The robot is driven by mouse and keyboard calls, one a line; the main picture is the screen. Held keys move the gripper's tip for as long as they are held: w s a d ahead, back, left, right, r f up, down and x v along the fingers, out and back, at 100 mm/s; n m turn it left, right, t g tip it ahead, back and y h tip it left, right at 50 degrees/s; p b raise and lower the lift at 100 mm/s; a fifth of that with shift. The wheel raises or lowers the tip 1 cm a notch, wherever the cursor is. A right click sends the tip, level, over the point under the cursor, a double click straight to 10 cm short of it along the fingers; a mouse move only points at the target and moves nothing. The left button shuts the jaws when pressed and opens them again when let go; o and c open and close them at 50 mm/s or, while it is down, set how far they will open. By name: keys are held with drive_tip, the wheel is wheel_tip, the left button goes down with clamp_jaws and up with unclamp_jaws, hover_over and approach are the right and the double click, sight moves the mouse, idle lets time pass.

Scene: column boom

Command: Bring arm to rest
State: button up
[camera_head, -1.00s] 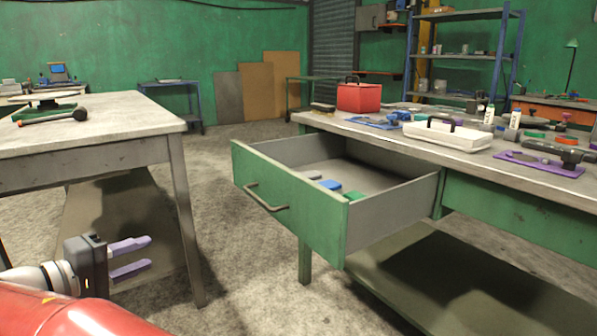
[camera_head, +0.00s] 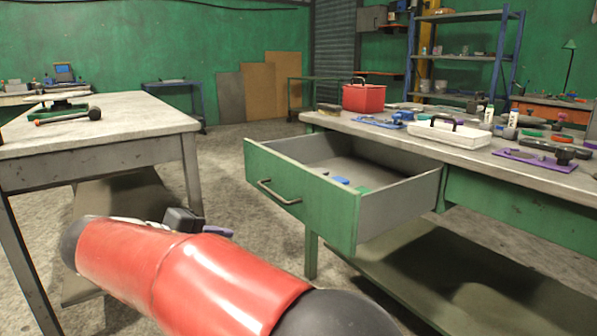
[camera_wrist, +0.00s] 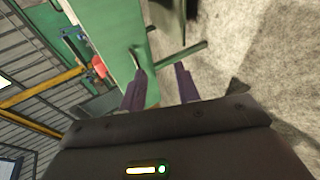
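My arm's red link (camera_head: 190,275) crosses the lower middle of the head view. My gripper (camera_head: 218,232) is mostly hidden behind it, with only the dark body and part of one purple finger showing. In the wrist view my gripper (camera_wrist: 160,70) has its two purple fingers apart, with nothing held between them. It is apart from the open green drawer (camera_head: 300,195), which stands to its right in the head view.
The drawer juts out from the right workbench (camera_head: 460,155) and holds small blue and green items. A red toolbox (camera_head: 364,98) and several tools stand on that bench. The left table (camera_head: 110,125) is close beside my arm. Concrete floor (camera_head: 235,165) lies between.

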drive_tip(key=s+d+m+g+y+p, duration=0.1)
drive_tip(key=s+d+m+g, duration=0.1)
drive_tip(key=d, duration=0.8)
drive_tip(key=s+d+m+g+y, duration=0.1)
drive_tip(key=s+d+g+y, duration=0.15)
drive_tip(key=d, duration=0.75)
drive_tip(key=s+d+f+m+y, duration=0.1)
drive_tip(key=s+d+f+m, duration=0.1)
drive_tip(key=s, duration=0.3)
drive_tip(key=s+d+f+m+y+p, duration=0.1)
drive_tip(key=s+d+f+m+y, duration=0.1)
drive_tip(key=s+d, duration=0.3)
drive_tip(key=s+d+f+m+y+p, duration=0.1)
drive_tip(key=s+d+f+m+y, duration=0.1)
drive_tip(key=s, duration=0.3)
drive_tip(key=shift+s+d+f+m, duration=0.25)
drive_tip(key=shift+d+f+m, duration=0.05)
drive_tip(key=shift+d+f, duration=0.45)
